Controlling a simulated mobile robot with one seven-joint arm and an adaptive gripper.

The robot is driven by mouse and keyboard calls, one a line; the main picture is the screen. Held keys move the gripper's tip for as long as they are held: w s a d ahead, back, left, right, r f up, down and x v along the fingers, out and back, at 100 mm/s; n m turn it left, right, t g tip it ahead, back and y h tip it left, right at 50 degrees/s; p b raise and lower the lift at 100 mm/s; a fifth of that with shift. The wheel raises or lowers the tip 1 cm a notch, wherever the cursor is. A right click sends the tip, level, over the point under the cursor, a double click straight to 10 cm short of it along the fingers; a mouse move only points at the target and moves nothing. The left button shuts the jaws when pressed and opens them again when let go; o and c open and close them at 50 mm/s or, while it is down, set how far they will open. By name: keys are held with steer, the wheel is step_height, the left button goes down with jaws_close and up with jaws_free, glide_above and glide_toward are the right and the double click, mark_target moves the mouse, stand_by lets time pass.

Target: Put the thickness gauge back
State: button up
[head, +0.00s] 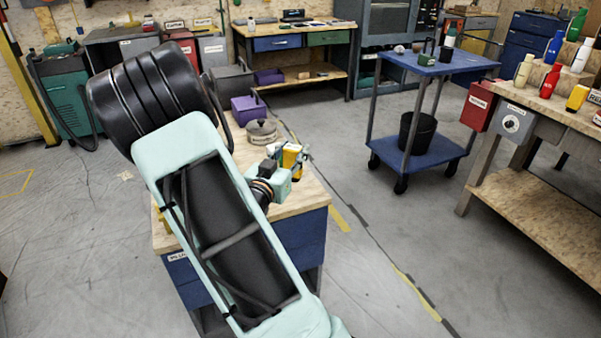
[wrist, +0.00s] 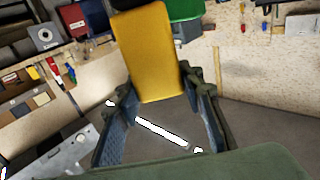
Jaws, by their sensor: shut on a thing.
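My gripper (head: 288,170) is at the end of my arm, above the wooden top of a blue workbench (head: 308,195). It is shut on a yellow, block-shaped thing with a dark end, which I take to be the thickness gauge (head: 291,156). In the wrist view the yellow gauge (wrist: 148,55) sticks out beyond the fingers (wrist: 157,95), clear of any surface there. Its dark end is cut off by the top edge. My arm hides much of the workbench top.
A round lidded metal pot (head: 262,132) and a purple bin (head: 248,110) are behind my gripper. A blue cart (head: 438,66) stands to the right, with a black bucket (head: 417,134) on its lower shelf. A bench (head: 540,118) with several bottles is at far right. Open floor (head: 370,235) lies between.

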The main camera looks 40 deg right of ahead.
steer(key=d+f, duration=0.2)
steer(key=shift+s+d+f+b, duration=0.1)
steer(key=shift+s+f+b, duration=0.05)
steer(key=shift+f+b, duration=0.15)
steer(key=shift+d+f+b, duration=0.15)
steer(key=shift+f+b, duration=0.35)
steer(key=shift+f, duration=1.15)
steer(key=shift+f, duration=0.15)
steer(key=o, duration=1.3)
steer(key=shift+c, duration=0.2)
